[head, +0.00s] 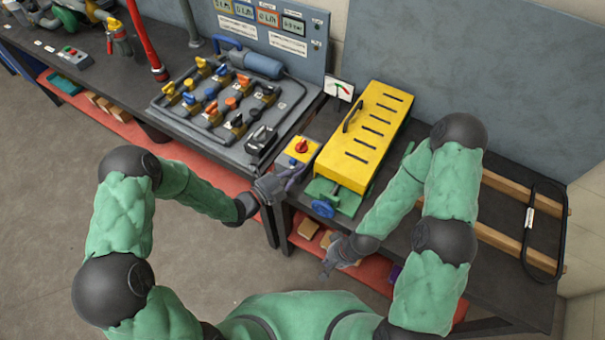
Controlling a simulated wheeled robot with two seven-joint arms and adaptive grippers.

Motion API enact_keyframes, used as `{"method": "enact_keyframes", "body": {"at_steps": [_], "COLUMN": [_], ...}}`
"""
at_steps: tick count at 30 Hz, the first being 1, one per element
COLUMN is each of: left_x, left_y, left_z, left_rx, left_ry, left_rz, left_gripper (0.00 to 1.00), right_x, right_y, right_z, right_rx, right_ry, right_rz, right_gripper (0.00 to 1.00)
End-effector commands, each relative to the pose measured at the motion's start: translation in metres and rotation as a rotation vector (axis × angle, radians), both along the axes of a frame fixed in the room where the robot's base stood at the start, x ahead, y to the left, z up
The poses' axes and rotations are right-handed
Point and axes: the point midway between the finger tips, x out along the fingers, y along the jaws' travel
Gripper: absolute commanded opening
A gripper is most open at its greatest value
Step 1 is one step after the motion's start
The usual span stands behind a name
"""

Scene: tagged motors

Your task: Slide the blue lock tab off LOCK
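A long yellow slotted cover (367,137) with a black handle stands right of the box. A blue handwheel (323,208) on a green base (347,200) juts out before it. A valve board (225,105) lies to the left. A gauge card (339,89) stands behind.

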Motion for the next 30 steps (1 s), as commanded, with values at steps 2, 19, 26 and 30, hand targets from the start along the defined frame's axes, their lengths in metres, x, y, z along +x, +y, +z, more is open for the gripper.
{"method": "enact_keyframes", "body": {"at_steps": [2,19,26,30], "left_x": [0.002,0.016,0.023,0.023], "left_y": [0.004,0.023,0.035,0.035], "left_z": [-0.001,-0.002,-0.001,0.0], "left_rx": [0.0,-0.001,0.0,0.0], "left_ry": [0.001,-0.006,0.001,0.0], "left_rz": [0.001,0.003,0.001,0.001], "left_gripper": [0.0,0.0,0.0,0.0], "right_x": [0.0,0.0,0.0,0.0], "right_y": [0.0,0.0,0.0,0.0], "right_z": [-0.001,-0.016,-0.021,-0.02], "right_rx": [0.0,0.0,0.0,0.0], "right_ry": [0.0,0.0,0.0,0.0], "right_rz": [0.0,0.0,0.0,0.0], "right_gripper": [0.0,0.0,0.0,0.0]}}
